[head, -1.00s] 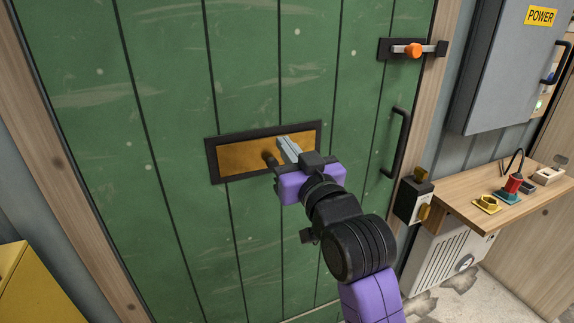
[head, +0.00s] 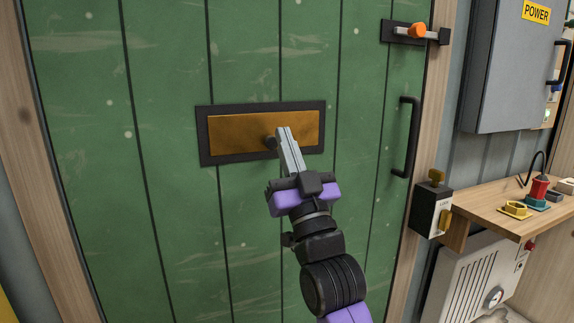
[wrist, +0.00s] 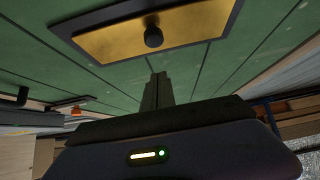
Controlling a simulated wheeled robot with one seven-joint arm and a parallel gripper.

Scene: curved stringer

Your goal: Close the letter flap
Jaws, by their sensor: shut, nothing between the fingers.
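The letter flap (head: 235,134) is a brass-coloured plate in a black frame on the green door. It lies about flush in its frame in the head view, and it also shows at the top of the wrist view (wrist: 115,42). A dark round knob (head: 271,143) sticks out of its lower middle; the wrist view shows the knob (wrist: 153,37) clear of my fingers. My gripper (head: 284,131) is shut and empty, with its fingertips just in front of the flap and beside the knob on its right. Whether the fingertips touch the flap is hard to tell.
A black door handle (head: 404,138) and a latch with an orange knob (head: 417,31) are on the door's right side. A black box with a yellow key-like part (head: 432,207) and a wooden shelf (head: 480,212) stand to the right. A grey power cabinet (head: 510,75) hangs above.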

